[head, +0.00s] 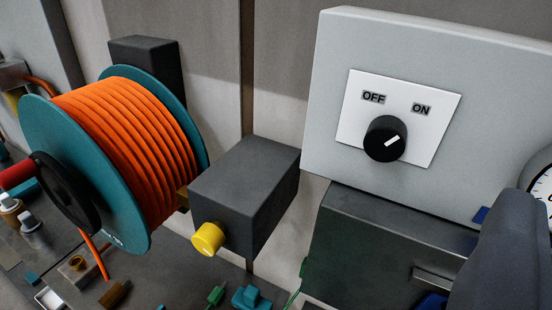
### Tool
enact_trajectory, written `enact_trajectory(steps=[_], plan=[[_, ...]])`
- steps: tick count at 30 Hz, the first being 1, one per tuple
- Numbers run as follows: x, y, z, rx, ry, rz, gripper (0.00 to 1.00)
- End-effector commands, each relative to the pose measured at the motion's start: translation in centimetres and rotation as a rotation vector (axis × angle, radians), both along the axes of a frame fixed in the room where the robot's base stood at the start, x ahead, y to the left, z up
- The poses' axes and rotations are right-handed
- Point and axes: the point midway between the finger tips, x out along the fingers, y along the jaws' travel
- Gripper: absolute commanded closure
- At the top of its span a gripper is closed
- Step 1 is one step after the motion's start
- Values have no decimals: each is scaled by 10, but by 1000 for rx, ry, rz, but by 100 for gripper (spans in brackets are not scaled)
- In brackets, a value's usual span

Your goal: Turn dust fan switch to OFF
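The dust fan switch is a round black knob (385,140) on a white plate (434,140) in the right half of the head view. The plate sits on the front of a light grey box (330,100). An OFF label (373,97) is at the plate's upper left and an ON label (422,109) at its upper right. The knob's white mark points up and right, toward the ON side. Nothing touches the knob. No gripper fingers can be made out; a dark grey rounded shape at the lower right edge may be part of my arm.
A teal reel (118,230) of orange hose (130,140) stands at left. A dark grey box (245,175) with a yellow knob (208,239) is at centre. A dark metal cabinet (370,245) is below the switch box. A partly hidden gauge (543,186) is at right. Small parts lie at lower left.

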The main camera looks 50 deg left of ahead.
Motion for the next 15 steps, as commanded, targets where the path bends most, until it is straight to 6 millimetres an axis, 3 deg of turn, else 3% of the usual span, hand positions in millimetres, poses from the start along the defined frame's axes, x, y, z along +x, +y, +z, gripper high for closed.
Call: enact_trajectory(steps=[3, 6, 10, 15], plan=[[-12, 31, -32, -4, -5, 105, 48], [-22, 48, -49, 3, -5, 176, 48], [-30, 58, -62, 9, 1, 226, 48], [-27, 63, -64, 12, 0, 240, 48]])
